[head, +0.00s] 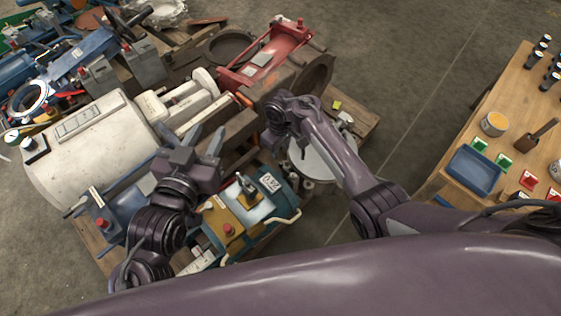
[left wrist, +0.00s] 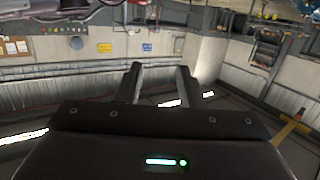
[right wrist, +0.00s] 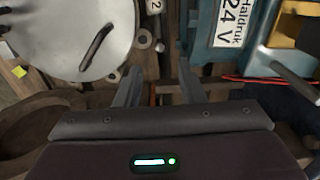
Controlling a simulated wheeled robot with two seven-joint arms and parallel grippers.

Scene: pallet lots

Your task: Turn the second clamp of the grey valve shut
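A round pale grey disc with a dark bar handle, possibly part of the grey valve (right wrist: 68,35), fills the upper left of the right wrist view. In the head view it (head: 318,160) is partly behind my right arm. Small round fittings (right wrist: 143,39) sit beside its rim; I cannot tell which is the second clamp or how it is turned. My right gripper (right wrist: 158,88) is open and empty, pointing between the disc and a blue machine. My left gripper (head: 207,137) is open above the pallet load; in the left wrist view its fingers (left wrist: 158,82) are apart with nothing between.
The blue machine (right wrist: 231,30) bears a "24 V" label. A white cylinder tank (head: 85,150) and red machine (head: 270,55) crowd the pallet. A wooden table (head: 455,190) with a blue tray (head: 473,170) stands right. Bare floor (head: 410,60) lies between.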

